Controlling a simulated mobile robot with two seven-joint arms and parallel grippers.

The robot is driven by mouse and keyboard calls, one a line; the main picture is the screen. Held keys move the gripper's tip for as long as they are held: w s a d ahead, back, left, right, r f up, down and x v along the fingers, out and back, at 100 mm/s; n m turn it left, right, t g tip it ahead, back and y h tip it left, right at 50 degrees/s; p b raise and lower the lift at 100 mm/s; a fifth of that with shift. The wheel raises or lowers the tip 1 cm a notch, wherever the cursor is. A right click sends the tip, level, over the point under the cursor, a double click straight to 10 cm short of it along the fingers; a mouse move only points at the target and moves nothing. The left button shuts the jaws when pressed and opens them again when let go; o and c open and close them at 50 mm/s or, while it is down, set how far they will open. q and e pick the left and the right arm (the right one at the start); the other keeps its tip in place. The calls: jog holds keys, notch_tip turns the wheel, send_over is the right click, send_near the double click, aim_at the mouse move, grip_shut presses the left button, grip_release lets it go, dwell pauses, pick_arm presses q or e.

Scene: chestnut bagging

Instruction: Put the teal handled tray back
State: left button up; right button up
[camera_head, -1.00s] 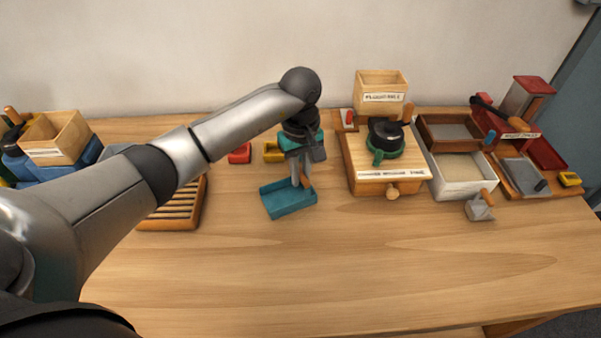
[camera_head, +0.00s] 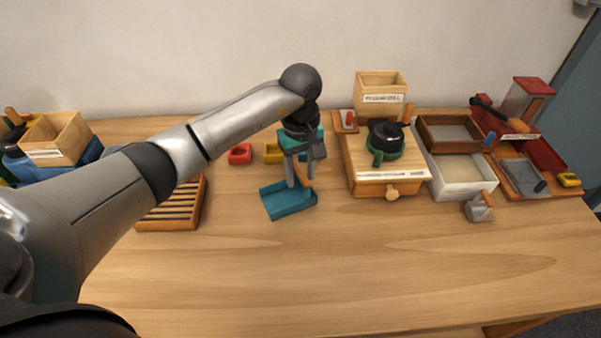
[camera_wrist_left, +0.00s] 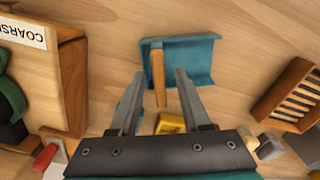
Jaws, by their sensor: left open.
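The teal handled tray (camera_head: 287,203) sits on the wooden table in the middle of the head view. It also shows at the top middle of the left wrist view (camera_wrist_left: 197,58). Its wooden handle (camera_wrist_left: 158,80) stands between the fingers of my left gripper (camera_wrist_left: 160,76), with a gap on either side. In the head view my left gripper (camera_head: 299,180) is directly over the tray, pointing down, open. The fingers partly hide the handle there. My right gripper is not in view.
A slatted wooden rack (camera_head: 172,205) lies left of the tray. A wooden box with a green and black grinder (camera_head: 385,145) stands to the right. Small red (camera_head: 240,154) and yellow (camera_head: 272,153) blocks lie behind. The front of the table (camera_head: 330,265) is clear.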

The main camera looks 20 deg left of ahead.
pick_arm(q)
notch_tip(320, 180, up, 11)
jog(key=shift+r, duration=0.2)
